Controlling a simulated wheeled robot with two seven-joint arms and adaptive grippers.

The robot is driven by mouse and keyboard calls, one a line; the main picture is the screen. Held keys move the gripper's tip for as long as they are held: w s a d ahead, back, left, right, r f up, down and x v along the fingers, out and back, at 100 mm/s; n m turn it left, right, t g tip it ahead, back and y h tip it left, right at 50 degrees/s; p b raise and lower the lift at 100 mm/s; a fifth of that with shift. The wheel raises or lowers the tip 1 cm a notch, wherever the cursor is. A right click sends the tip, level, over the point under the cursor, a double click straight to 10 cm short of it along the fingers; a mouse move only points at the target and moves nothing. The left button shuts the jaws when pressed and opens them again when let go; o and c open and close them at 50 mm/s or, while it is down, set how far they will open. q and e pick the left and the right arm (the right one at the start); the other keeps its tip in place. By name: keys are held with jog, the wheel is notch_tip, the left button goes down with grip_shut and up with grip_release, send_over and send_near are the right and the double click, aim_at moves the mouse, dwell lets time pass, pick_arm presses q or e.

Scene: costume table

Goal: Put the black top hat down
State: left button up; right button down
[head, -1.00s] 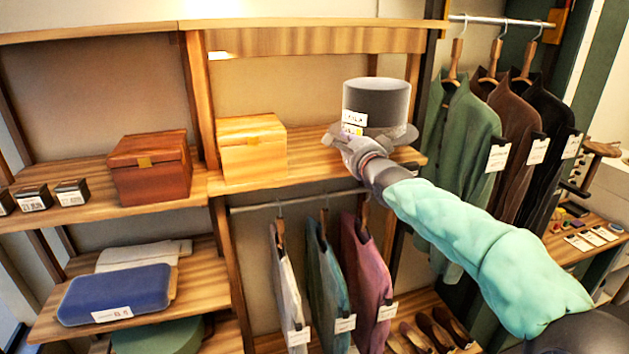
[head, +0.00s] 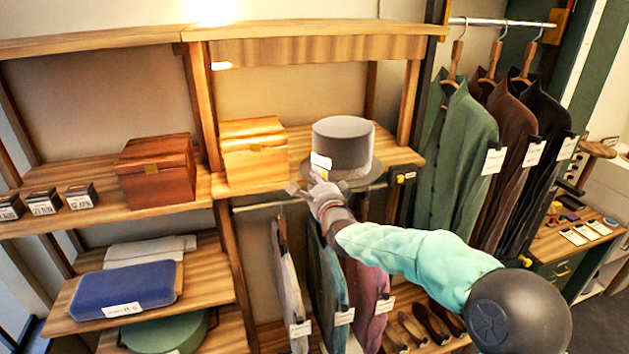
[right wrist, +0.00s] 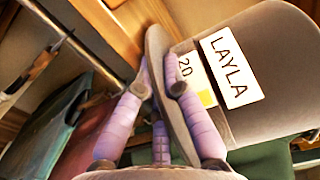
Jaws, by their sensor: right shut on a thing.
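The black top hat (head: 343,143) looks dark grey-brown and stands upright at the front of the upper middle shelf (head: 300,140). Its brim reaches the shelf's front edge; I cannot tell whether it rests on the boards. A white label shows on its front. In the right wrist view the hat (right wrist: 285,120) carries a tag reading "LAYLA" and a smaller one with "20". My right gripper (head: 318,190) is at the front left of the brim. In the right wrist view its fingers (right wrist: 160,92) are shut on the brim from both sides. My left gripper is not in view.
A light wooden box (head: 254,152) stands left of the hat on the same shelf. A shelf upright (head: 408,105) is to the right. Jackets (head: 345,275) hang below, and longer coats (head: 455,150) hang at the right. A darker box (head: 157,170) stands further left.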

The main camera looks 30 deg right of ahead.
jog(key=shift+f, duration=0.35)
jog(key=shift+f, duration=0.1)
jog(key=c, duration=1.4)
grip_release()
jog(key=shift+o, duration=0.2)
